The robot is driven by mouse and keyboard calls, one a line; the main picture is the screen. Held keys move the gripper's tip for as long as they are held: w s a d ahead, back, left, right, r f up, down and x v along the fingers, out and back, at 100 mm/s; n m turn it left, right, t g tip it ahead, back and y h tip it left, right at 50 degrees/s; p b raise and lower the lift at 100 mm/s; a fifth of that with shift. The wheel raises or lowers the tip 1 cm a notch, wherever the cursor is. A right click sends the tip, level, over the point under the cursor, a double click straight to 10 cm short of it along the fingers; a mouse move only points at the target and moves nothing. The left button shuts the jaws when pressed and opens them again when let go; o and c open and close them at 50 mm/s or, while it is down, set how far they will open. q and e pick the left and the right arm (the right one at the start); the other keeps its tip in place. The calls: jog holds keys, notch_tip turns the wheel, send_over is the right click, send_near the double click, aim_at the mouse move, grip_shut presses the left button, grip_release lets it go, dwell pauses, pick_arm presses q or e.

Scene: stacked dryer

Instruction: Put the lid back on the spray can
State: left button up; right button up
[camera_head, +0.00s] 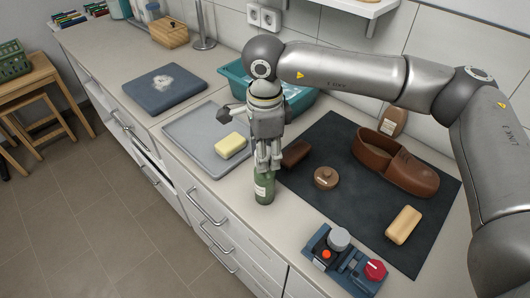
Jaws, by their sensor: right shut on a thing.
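A green can with a pale label (264,187), which looks like the spray can, stands upright near the counter's front edge. My right gripper (268,165) points down directly over it. Its fingers are closed at the can's top and hide that part. No loose lid shows elsewhere, so the fingers seem to hold the lid; whether it touches the can is hidden. My left gripper is not in view.
A dark mat (345,140) holds a brown shoe (410,171), a brown bottle (393,121), a round pot (326,178) and a tan block (404,225). A grey tray (190,133) with a yellow sponge (231,145) lies left. A control-like device (340,260) stands in front.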

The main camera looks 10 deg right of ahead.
jog(key=shift+f+b, duration=0.2)
jog(key=shift+b, duration=0.6)
dwell(1.2)
dwell(0.4)
jog(key=o, duration=0.7)
jog(key=shift+o, duration=0.2)
jog(key=o, duration=0.5)
jog(key=shift+r, duration=0.1)
jog(key=shift+r+p, duration=1.45)
jog(key=shift+r, duration=2)
